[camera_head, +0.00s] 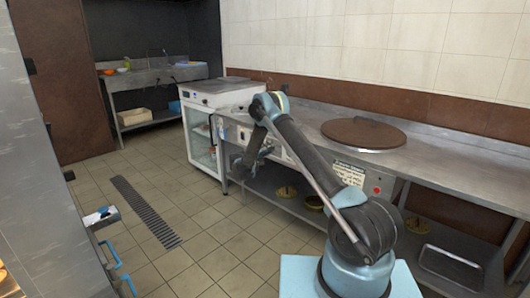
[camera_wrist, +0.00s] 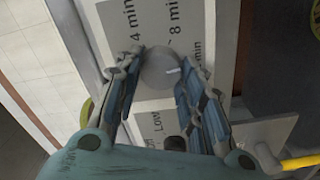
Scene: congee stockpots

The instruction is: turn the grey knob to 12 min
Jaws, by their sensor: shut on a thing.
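The grey knob (camera_wrist: 158,66) is round and sits on a pale panel in the upper middle of the wrist view. A short white mark on its face points right, toward my right finger. Printed labels read "4 min" (camera_wrist: 132,22) at upper left and "8 min" (camera_wrist: 176,22) at upper right. A third label ending in "min" (camera_wrist: 197,52) is partly hidden by that finger. My gripper (camera_wrist: 161,72) has one finger on each side of the knob and is shut on it. In the head view, my gripper (camera_head: 246,166) is at the counter's front, where the knob is too small to make out.
A dark knob (camera_wrist: 175,143) beside a "Low" label (camera_wrist: 158,122) lies below, between my fingers. A steel counter (camera_head: 440,160) with a round brown lid (camera_head: 362,132) runs right. A white glass-door cabinet (camera_head: 200,135) stands left of my gripper. The tiled floor (camera_head: 215,235) is open.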

